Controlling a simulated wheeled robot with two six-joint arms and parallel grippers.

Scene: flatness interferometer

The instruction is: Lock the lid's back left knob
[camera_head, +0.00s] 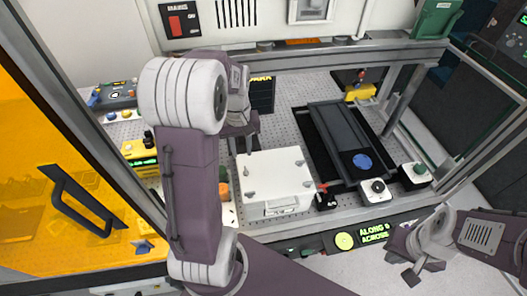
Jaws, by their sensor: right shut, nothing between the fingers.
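The white box with its flat lid (275,172) sits on the perforated bench. Small grey knobs show near the lid's corners, and the back left knob (246,171) is near its left edge. Which way that knob is turned is too small to tell. My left gripper (244,149) hangs just behind and above the lid's back left corner, its fingers apart and apparently empty, with no visible contact with the knob. My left arm covers the area left of the box. My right gripper (411,279) is shut and empty at the lower right, in front of the bench and far from the lid.
A dark rail stage (343,135) with a blue disc (362,162) lies right of the box. A red-topped black switch (325,197) and a white dial unit (375,188) stand near the front edge. An orange door panel (60,190) and frame posts bound the left.

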